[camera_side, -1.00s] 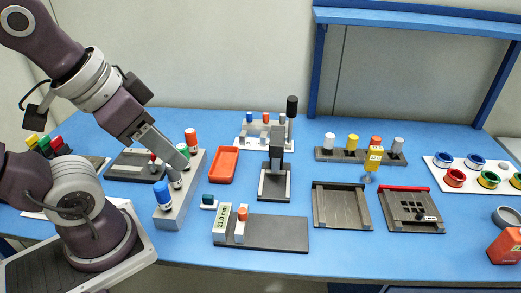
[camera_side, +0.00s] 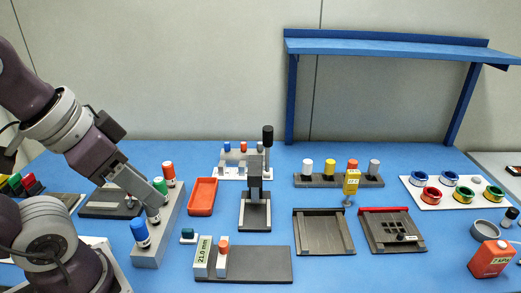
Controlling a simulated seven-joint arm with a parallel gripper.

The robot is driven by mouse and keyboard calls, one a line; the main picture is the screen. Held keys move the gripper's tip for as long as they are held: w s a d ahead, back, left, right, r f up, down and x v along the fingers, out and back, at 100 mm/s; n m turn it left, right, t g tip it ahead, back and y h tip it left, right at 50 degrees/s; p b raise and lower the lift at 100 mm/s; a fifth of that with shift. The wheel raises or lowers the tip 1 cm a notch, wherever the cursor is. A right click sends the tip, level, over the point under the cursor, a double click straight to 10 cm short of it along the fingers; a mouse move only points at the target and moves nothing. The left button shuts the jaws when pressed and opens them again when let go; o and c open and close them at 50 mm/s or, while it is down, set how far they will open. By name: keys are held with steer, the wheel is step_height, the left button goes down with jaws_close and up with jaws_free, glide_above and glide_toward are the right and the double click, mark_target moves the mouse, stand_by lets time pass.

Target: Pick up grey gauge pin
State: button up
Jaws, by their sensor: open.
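A grey block (camera_side: 151,252) at the left holds a row of pins with coloured caps. From front to back are a blue-capped pin (camera_side: 140,232), the grey gauge pin (camera_side: 153,214), a green-capped pin (camera_side: 160,187) and a red-capped pin (camera_side: 169,173). My gripper (camera_side: 150,203) reaches down from the upper left, tilted, with its tip at the grey pin. The jaws are open, and they hide the upper part of the grey pin. I cannot tell whether they touch it. The pin stands upright in the block.
An orange-red tray (camera_side: 202,197) lies right of the block. A small teal-topped piece (camera_side: 188,235) and a dark plate with a 21.0 mm display (camera_side: 203,256) are near the front. A dark upright stand (camera_side: 254,207) is at the middle. Blue table shows between the fixtures.

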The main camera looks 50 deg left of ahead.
step_height(320, 180, up, 7)
steer(key=w, duration=0.2)
steer(key=w+a+r+n+h, duration=0.1)
steer(key=w+a+r+n, duration=0.15)
steer(key=w, duration=0.35)
steer(key=w+a+r+n, duration=0.2)
steer(key=w+a+r, duration=0.15)
steer(key=w, duration=0.35)
steer(key=n+y, duration=0.2)
steer(key=y, duration=0.3)
glide_above(260, 144)
steer(key=s+d, duration=0.3)
step_height(260, 144, down, 9)
steer(key=w+a+f, duration=0.1)
steer(key=f, duration=0.8)
steer(key=w+a+f, duration=0.1)
steer(key=f, duration=0.8)
steer(key=w+a+f, duration=0.1)
steer(key=f, duration=0.8)
steer(key=shift+f, duration=0.25)
jaws_close()
